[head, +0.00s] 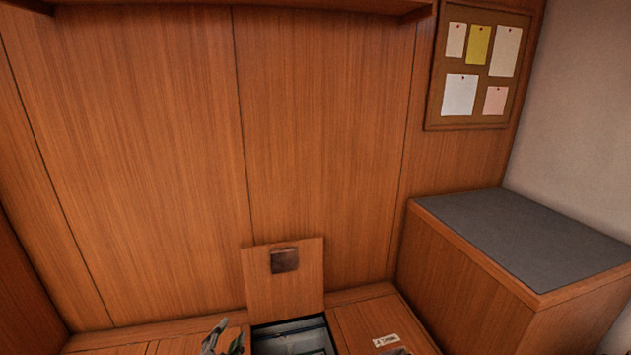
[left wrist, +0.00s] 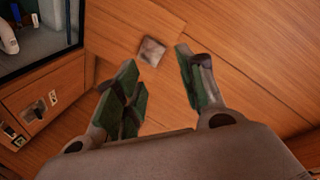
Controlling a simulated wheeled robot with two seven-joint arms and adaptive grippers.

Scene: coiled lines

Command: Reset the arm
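My left gripper (head: 226,340) shows at the bottom edge of the head view, just left of an open compartment. In the left wrist view my left gripper (left wrist: 156,58) has its green-padded fingers spread apart with nothing between them. Beyond the fingertips is a wooden lid (head: 258,292) with a dark square plate (head: 285,260); the plate also shows in the left wrist view (left wrist: 151,51). The lid stands raised behind the compartment.
The open compartment (head: 291,323) is dark-rimmed and holds items that are hard to make out. A white label (head: 386,340) lies on the wooden top to its right. A grey-topped wooden cabinet (head: 520,235) stands at the right. A pinboard (head: 478,120) hangs on the wall.

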